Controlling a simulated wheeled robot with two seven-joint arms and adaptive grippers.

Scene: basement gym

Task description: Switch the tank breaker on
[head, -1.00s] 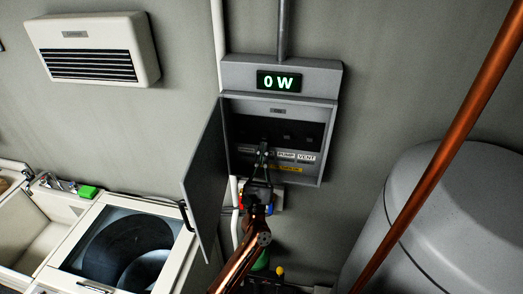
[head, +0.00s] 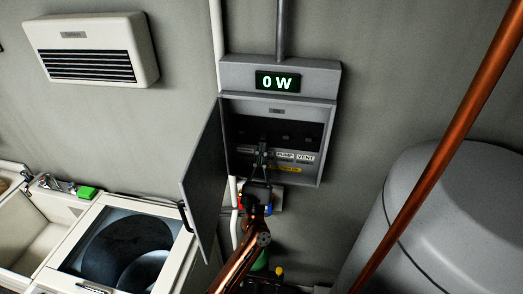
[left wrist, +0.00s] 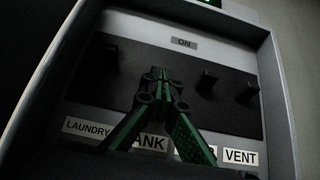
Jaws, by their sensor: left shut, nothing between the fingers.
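The open grey breaker box (head: 228,152) hangs on the wall with a row of dark levers inside. Its display (head: 278,82) reads 0 W. My left gripper (head: 262,148) is shut and empty, reaching up into the box from below. In the left wrist view the gripper tips (left wrist: 158,76) are in front of the column above the TANK label (left wrist: 151,143), which is partly covered. The tank breaker's lever is hidden behind the fingers, so I cannot tell its position or whether they touch it. An ON plate (left wrist: 183,44) is above the row. My right gripper is not in view.
The laundry lever (left wrist: 109,60) is left of the fingers; the pump lever (left wrist: 207,79) and vent lever (left wrist: 246,91) are right. The box door (head: 205,175) swings open to the left. A copper pipe (head: 440,148) and grey tank (head: 450,215) are on the right.

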